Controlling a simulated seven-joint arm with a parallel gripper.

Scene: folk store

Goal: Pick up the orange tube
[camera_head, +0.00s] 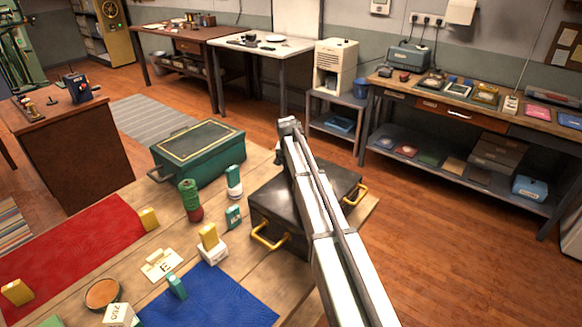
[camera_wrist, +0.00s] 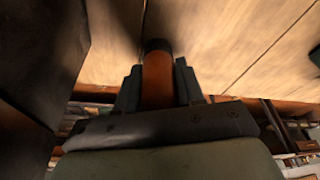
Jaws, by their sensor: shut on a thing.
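The orange tube (camera_wrist: 157,84) shows in the wrist view between my two fingers, with a dark end (camera_wrist: 157,46) beyond them. My gripper (camera_wrist: 157,78) is shut on it, one finger on each side. Pale wooden planks (camera_wrist: 225,40) lie beyond the tube; I cannot tell whether it touches them. In the head view my arm reaches across the black case (camera_head: 268,207), and the gripper and the tube are hidden behind the arm and case.
The black case with yellow handles stands on the wooden table (camera_head: 245,262), close to my arm. A green box (camera_head: 200,158), a green and red cylinder (camera_head: 191,200), a red mat (camera_head: 75,250) and a blue mat (camera_head: 215,298) share the table. A dark surface (camera_wrist: 40,60) fills the wrist view's left side.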

